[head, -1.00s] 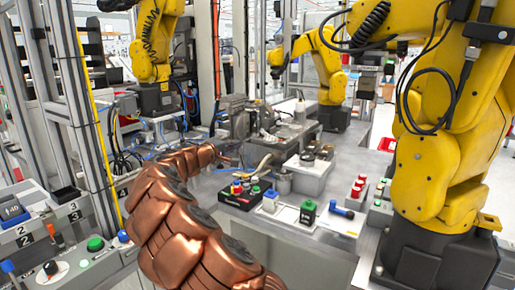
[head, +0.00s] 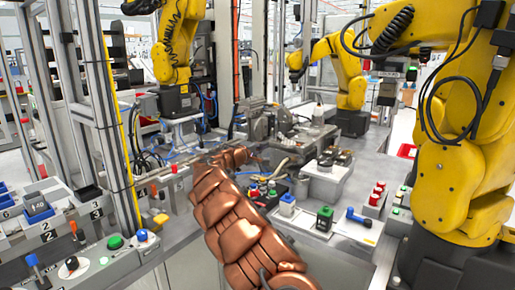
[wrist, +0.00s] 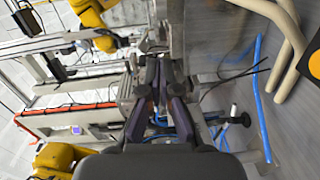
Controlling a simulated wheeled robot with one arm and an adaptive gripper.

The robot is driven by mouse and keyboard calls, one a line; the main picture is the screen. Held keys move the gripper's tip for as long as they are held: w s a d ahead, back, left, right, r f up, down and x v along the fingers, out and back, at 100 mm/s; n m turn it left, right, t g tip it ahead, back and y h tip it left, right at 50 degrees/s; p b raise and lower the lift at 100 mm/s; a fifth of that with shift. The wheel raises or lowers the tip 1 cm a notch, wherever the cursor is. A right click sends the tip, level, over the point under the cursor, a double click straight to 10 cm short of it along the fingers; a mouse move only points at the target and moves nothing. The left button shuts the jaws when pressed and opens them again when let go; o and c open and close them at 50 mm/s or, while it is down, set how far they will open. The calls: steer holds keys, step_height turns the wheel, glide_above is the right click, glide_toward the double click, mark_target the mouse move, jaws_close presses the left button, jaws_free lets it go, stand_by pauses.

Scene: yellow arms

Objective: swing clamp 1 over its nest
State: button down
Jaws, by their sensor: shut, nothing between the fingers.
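In the head view, a grey metal fixture (head: 258,122) stands on the bench beyond my copper-coloured arm. I cannot tell which part is clamp 1 or its nest; neither is clearly readable. My gripper's fingers are too small and hidden by the arm to make out in the head view. In the wrist view, my gripper (wrist: 160,62) has its two dark fingers close together, with nothing seen between them. Its tips point toward a grey metal block (wrist: 126,92) and machine parts, but I cannot tell whether they touch.
A black box with coloured knobs (head: 265,190), a green-and-black block (head: 324,217) and a blue-handled tool (head: 358,217) lie on the bench. A large yellow arm (head: 455,160) stands at right. A blue hose (wrist: 259,100) hangs in the wrist view.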

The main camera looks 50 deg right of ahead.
mark_target(285, 140)
steer(key=shift+s+d+f+p, duration=0.15)
steer(key=shift+s+d, duration=0.3)
steer(key=shift+d, duration=0.45)
steer(key=shift+s+d+p, duration=0.2)
steer(key=shift+s+d, duration=0.2)
steer(key=shift+d, duration=0.5)
steer(key=shift+s+d+f+p, duration=0.15)
steer(key=shift+s+d, duration=0.3)
steer(key=shift+d, duration=0.45)
steer(key=shift+s, duration=0.1)
